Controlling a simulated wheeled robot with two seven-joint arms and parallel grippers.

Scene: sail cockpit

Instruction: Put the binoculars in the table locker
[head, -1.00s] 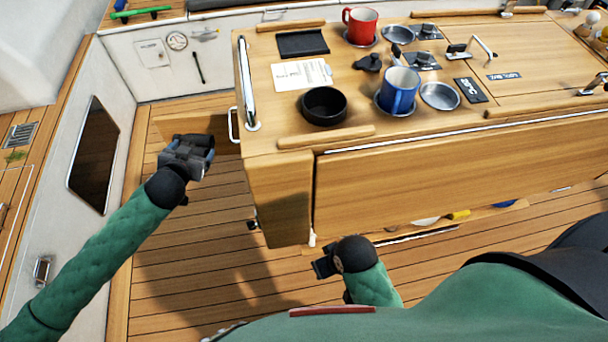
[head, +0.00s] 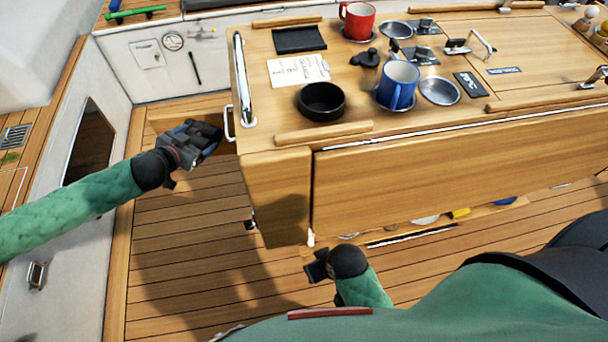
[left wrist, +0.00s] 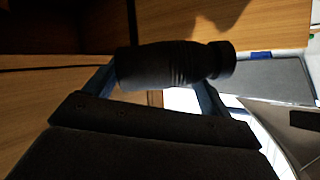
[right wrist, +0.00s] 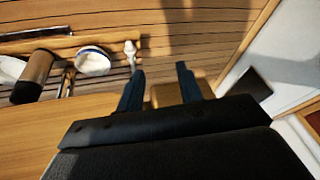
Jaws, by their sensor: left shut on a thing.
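My left gripper (head: 196,140) is beside the left end of the table (head: 278,195), near a metal handle (head: 230,123). It is shut on the binoculars (left wrist: 175,65), a black ribbed body lying across both fingers in the left wrist view. In the head view the binoculars are a small dark shape at the fingertips. A wooden panel (head: 165,121) juts left from the table end, behind this gripper; it looks like an open locker door. The locker's inside is hidden in the head view. My right gripper (right wrist: 160,75) is open and empty, low in front of the table.
The table top holds a black bowl (head: 321,101), a blue mug (head: 398,85), a red mug (head: 358,20), a paper (head: 298,70) and a black object (head: 366,57). A low shelf under the table bears a white bowl (right wrist: 92,62). The floor at left is clear.

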